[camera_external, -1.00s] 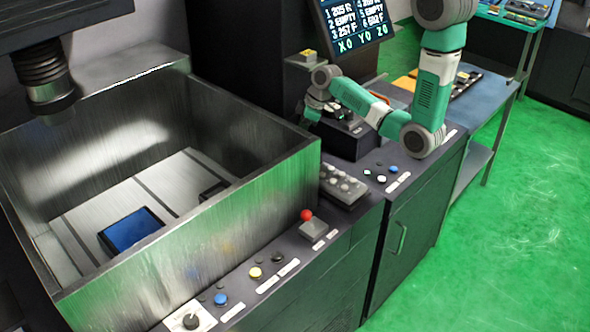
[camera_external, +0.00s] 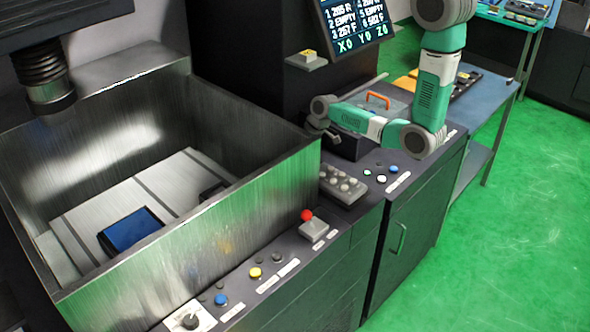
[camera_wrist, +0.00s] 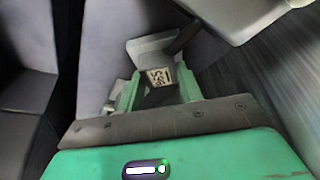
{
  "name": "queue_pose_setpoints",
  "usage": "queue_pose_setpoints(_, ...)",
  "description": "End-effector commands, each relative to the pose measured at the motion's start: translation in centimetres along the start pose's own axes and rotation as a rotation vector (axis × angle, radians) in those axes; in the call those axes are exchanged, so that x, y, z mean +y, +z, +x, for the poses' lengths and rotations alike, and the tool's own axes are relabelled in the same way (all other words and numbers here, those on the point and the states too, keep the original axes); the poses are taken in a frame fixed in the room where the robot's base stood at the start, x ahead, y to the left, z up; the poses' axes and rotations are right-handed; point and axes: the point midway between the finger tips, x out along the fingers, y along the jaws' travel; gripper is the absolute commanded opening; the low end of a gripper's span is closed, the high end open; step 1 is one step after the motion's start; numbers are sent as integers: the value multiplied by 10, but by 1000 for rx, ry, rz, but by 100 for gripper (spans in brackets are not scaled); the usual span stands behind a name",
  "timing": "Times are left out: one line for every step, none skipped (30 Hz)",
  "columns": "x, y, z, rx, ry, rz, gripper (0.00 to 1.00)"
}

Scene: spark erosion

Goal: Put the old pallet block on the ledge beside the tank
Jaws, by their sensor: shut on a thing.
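My gripper (camera_wrist: 158,88) is shut on a grey block with a pale number label (camera_wrist: 159,77), which I take to be the old pallet block; the label sits between the green fingers. In the external view my gripper is mostly hidden by my wrist, near the right corner of the tank. The open metal tank (camera_external: 225,215) fills the left, with a blue block (camera_external: 131,231) on its floor. A dark ledge with buttons (camera_external: 262,274) runs along the tank's near right side. Which ledge is meant is not certain.
A red-knobbed control (camera_external: 310,224) and a grey keypad (camera_external: 342,185) stand on the counter. A case with an orange handle (camera_external: 378,100) is behind my arm.

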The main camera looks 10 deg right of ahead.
Motion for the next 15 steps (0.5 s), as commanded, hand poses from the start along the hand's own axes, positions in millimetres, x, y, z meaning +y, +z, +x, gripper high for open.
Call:
queue_pose_setpoints(0,-1,-1,2,1,0,0)
queue_pose_setpoints(0,-1,-1,2,1,0,0)
queue_pose_setpoints(0,-1,-1,2,1,0,0)
queue_pose_setpoints(0,-1,0,2,1,0,0)
queue_pose_setpoints(0,0,0,2,1,0,0)
queue_pose_setpoints(0,0,2,1,1,0,0)
queue_pose_setpoints(0,1,3,1,1,0,0)
queue_pose_setpoints(0,1,2,0,0,0,42)
queue_pose_setpoints(0,1,2,0,0,0,50)
queue_pose_setpoints(0,1,2,0,0,0,56)
queue_pose_setpoints(0,1,2,0,0,0,58)
queue_pose_setpoints(0,1,2,0,0,0,58)
queue_pose_setpoints(0,1,2,0,0,0,58)
queue_pose_setpoints(0,1,2,0,0,0,58)
queue_pose_setpoints(0,1,2,0,0,0,58)
